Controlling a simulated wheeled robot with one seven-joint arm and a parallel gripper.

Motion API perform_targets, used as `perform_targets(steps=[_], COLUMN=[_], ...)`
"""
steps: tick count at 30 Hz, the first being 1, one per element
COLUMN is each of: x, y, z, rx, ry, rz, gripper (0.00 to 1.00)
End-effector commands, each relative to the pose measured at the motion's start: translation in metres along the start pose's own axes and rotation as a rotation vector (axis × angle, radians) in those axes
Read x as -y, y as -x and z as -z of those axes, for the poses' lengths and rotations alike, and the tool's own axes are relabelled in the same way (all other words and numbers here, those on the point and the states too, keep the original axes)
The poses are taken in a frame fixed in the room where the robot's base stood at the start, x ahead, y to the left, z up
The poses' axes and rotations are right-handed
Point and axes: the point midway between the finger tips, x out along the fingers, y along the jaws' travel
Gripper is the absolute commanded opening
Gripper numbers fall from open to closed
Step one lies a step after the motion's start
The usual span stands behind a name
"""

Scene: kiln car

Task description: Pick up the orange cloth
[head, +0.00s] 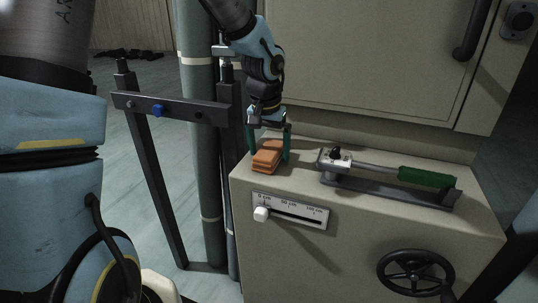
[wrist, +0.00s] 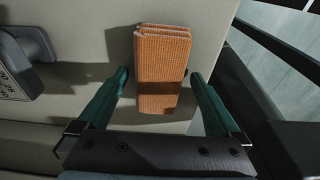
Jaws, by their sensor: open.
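The orange cloth (head: 267,157) is a folded, ribbed stack lying on the left end of the beige cabinet top (head: 315,187). My gripper (head: 270,151) is above and around it, with a green finger on each side. In the wrist view the cloth (wrist: 162,70) lies partly between the two open green fingers (wrist: 160,76), with a visible gap on both sides. Its near end is in shadow close to my gripper's palm. Nothing is held.
A lever with a green handle (head: 427,178) lies on a bracket right of the cloth. A slider scale (head: 290,211) and a black handwheel (head: 415,272) are on the cabinet front. Pipes (head: 199,130) and a dark frame (head: 178,110) stand at left.

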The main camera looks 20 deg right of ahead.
Motion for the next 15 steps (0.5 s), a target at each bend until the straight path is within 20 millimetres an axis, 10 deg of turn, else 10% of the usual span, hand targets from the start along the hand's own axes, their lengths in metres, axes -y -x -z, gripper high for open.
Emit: perform_targets(steps=[8, 15], x=[0.0002, 0.0004], y=[-0.0036, -0.0034], z=[0.0, 0.0], rx=[0.0, 0.0], ry=[0.0, 0.0], rz=[0.0, 0.0], gripper=[1.0, 0.73])
